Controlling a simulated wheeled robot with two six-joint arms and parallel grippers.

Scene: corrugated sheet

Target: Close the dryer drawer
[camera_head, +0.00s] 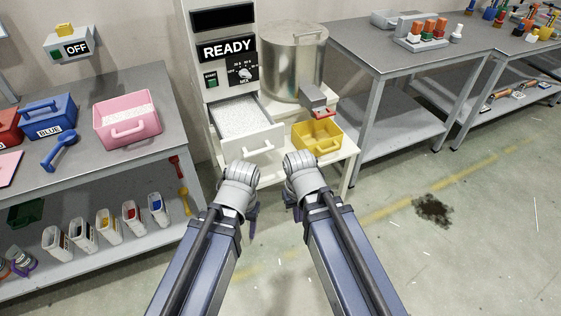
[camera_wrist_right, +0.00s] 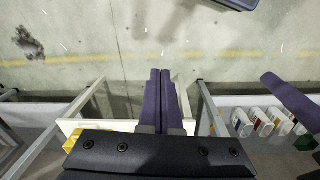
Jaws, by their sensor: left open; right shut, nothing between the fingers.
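The dryer drawer (camera_head: 249,133) is pulled out of the white machine under the READY panel. It is filled with pale granules. Its front has a light handle (camera_head: 263,151). My left gripper (camera_head: 252,212) hangs in front of and below the drawer front, mostly hidden behind its own wrist; a purple finger (camera_wrist_right: 290,98) shows at the right of the right wrist view. My right gripper (camera_head: 297,212) hangs in front of the machine's lower shelf, right of the drawer. Its purple fingers (camera_wrist_right: 160,100) are together and empty in the right wrist view. Neither gripper appears to touch the drawer.
A yellow bin (camera_head: 317,138) sits right of the drawer, below a metal drum (camera_head: 293,65) with a spout. A left table (camera_head: 150,78) holds red, blue and pink bins. A right workbench (camera_head: 385,58) stands beyond. Floor between is open, with a dark stain (camera_head: 433,209).

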